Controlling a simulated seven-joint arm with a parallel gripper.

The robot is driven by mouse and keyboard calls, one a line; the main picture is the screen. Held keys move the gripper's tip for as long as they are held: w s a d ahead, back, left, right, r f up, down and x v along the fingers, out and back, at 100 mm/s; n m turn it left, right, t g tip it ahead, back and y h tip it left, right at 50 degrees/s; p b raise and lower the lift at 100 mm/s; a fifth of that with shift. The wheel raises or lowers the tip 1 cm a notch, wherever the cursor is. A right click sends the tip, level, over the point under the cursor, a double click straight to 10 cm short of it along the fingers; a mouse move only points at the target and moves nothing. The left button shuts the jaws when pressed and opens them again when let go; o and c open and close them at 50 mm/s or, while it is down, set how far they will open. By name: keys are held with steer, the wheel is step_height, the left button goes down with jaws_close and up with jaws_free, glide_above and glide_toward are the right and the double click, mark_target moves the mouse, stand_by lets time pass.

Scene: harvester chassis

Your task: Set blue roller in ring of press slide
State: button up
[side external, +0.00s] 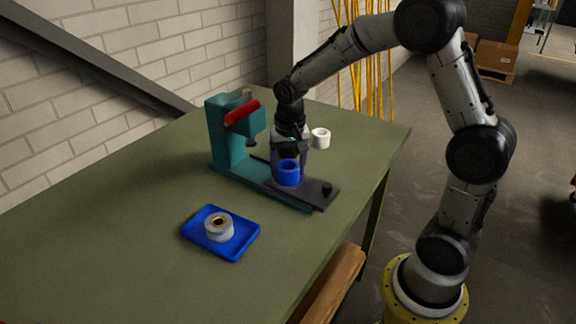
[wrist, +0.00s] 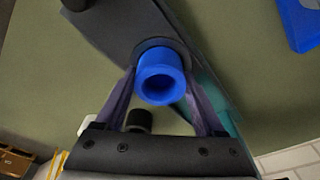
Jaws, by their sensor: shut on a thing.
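The blue roller (side external: 288,173) is upright over the dark press slide (side external: 314,191). In the wrist view the blue roller (wrist: 160,76) is between my two fingertips, with its open top toward the camera. A dark round rim, the slide's ring (wrist: 160,43), shows around its far side. My gripper (side external: 288,160) points down and is shut on the roller. In the wrist view my gripper (wrist: 162,72) has a finger on each side of it. The roller's lower end is hidden, so I cannot tell how deep it sits in the ring.
The teal press (side external: 228,145) with a red handle (side external: 242,112) stands left of my gripper. A blue tray (side external: 246,243) holding a silver-grey roll (side external: 219,229) lies in front. A white ring-shaped thing (side external: 320,138) shows behind my gripper. The green table (side external: 120,220) is clear at left.

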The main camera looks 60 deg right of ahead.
steer(key=o, duration=1.4)
steer(key=r, duration=0.4)
steer(key=s+a+r, duration=0.1)
steer(key=r, duration=0.8)
steer(key=shift+s+a+r, duration=0.25)
steer(key=shift+r, duration=0.1)
